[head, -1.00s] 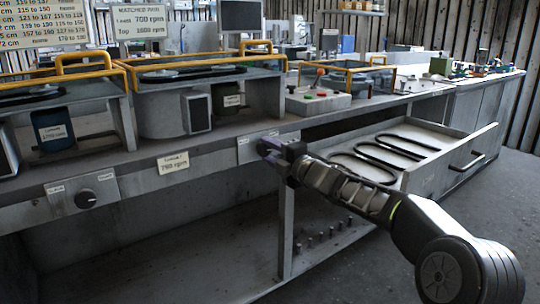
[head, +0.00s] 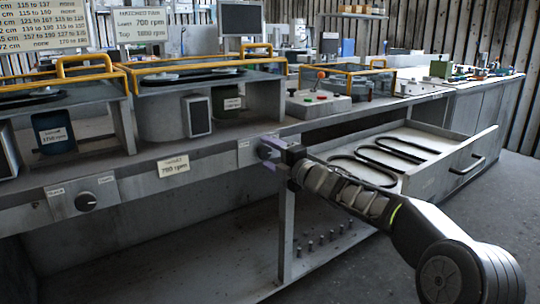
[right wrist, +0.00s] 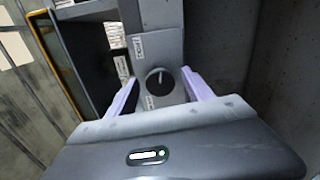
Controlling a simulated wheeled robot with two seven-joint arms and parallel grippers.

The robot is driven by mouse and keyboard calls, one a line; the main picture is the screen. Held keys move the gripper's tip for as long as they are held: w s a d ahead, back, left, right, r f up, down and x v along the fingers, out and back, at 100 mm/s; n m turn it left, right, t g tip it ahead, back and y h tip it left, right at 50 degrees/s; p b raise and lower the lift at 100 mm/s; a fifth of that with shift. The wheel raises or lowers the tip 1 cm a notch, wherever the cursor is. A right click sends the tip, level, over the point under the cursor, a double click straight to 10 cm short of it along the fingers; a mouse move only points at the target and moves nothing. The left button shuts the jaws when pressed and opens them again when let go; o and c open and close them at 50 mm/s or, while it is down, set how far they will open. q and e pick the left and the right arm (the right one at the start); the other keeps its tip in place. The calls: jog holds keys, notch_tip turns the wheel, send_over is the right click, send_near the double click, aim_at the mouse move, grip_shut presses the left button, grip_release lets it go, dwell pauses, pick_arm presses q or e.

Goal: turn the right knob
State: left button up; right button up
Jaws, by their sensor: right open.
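The right knob (right wrist: 160,82) is a dark round dial with a pale pointer line, on a grey panel with small white labels. It shows in the right wrist view between the two pale purple fingers of my right gripper (right wrist: 160,88). The fingers are spread, with a gap visible on both sides of the knob. My left gripper is not in view.
A left knob (head: 85,201) sits on the same front panel. A "700 rpm" sign (head: 173,166) hangs between the knobs. Yellow-railed covers (head: 200,62) stand on the bench above.

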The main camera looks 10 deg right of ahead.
jog(key=v, duration=0.7)
jog(key=shift+s, duration=0.35)
jog(key=shift+d, duration=0.1)
